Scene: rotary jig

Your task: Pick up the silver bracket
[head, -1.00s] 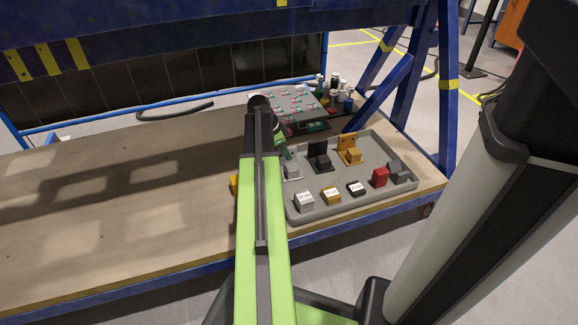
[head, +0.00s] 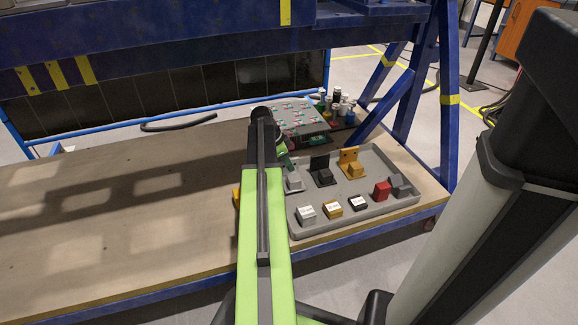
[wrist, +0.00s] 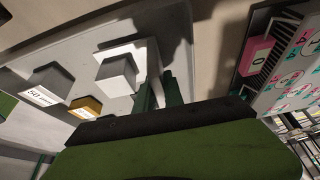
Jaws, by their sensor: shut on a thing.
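The silver bracket (head: 294,183) stands at the left side of the grey tray (head: 312,231) in the head view, partly hidden by my arm. In the wrist view it is a pale plate (wrist: 152,52) with a grey block (wrist: 117,72) in front. My gripper (wrist: 160,84) has its dark green fingers shut on the bracket's plate. In the head view my gripper (head: 286,164) is a small green shape above the tray's left side, and its fingertips are hard to make out. I cannot tell whether the bracket is clear of the tray floor.
A black bracket (head: 322,172) and a yellow bracket (head: 350,164) stand right of the silver one. Labelled blocks (head: 333,208) line the tray's front, with a red block (head: 382,191) at right. A grey panel box (head: 295,115) and bottles (head: 342,108) stand behind. The bench's left is clear.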

